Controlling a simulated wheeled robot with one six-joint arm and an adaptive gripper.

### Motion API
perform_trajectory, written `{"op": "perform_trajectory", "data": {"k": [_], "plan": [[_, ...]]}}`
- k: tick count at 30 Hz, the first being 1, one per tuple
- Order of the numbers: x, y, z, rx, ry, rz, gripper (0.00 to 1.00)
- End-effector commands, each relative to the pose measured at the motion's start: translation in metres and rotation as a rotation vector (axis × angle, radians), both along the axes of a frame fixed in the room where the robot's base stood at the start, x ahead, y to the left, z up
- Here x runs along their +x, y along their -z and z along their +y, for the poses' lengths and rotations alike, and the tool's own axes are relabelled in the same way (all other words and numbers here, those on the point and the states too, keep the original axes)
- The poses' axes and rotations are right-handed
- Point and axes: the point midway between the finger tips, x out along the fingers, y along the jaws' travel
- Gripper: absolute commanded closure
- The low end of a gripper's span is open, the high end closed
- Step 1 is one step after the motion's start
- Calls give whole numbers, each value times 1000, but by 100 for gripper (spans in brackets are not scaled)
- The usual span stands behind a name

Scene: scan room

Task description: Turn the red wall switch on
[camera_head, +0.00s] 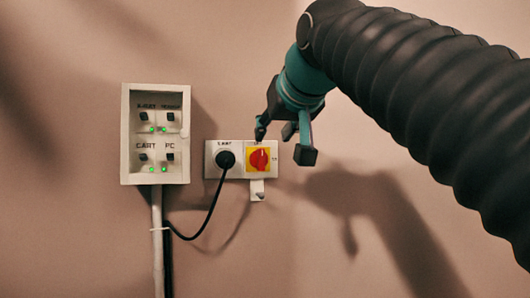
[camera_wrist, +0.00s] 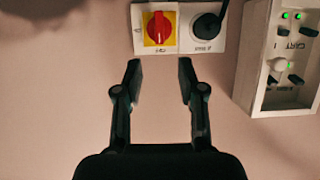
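The red wall switch (camera_head: 260,159) is a round red knob on a yellow square, on the right part of a pale wall plate (camera_head: 213,173). It shows at the top of the wrist view (camera_wrist: 159,27), upside down compared with the head view. My gripper (camera_head: 284,143) is beside the switch in the head view, at its upper right. In the wrist view my gripper (camera_wrist: 160,72) has its two fingers apart with nothing between them, and the knob lies beyond the fingertips. I cannot see contact with the knob. The lettering by the switch is too small to read.
A black plug (camera_head: 225,159) sits in the same plate, left of the switch, with a cable hanging down. A white switch box (camera_head: 126,150) with several green lights is further left. A small pale tab (camera_head: 257,187) hangs below the switch. The wall at right is clear.

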Motion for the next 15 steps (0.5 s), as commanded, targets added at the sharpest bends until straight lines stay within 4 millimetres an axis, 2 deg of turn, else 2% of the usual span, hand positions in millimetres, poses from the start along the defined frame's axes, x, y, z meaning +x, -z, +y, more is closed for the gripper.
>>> {"op": "perform_trajectory", "data": {"k": [9, 15], "plan": [[53, 24, 14, -2, 2, 3, 60], [74, 32, 21, -2, 1, 1, 60]]}}
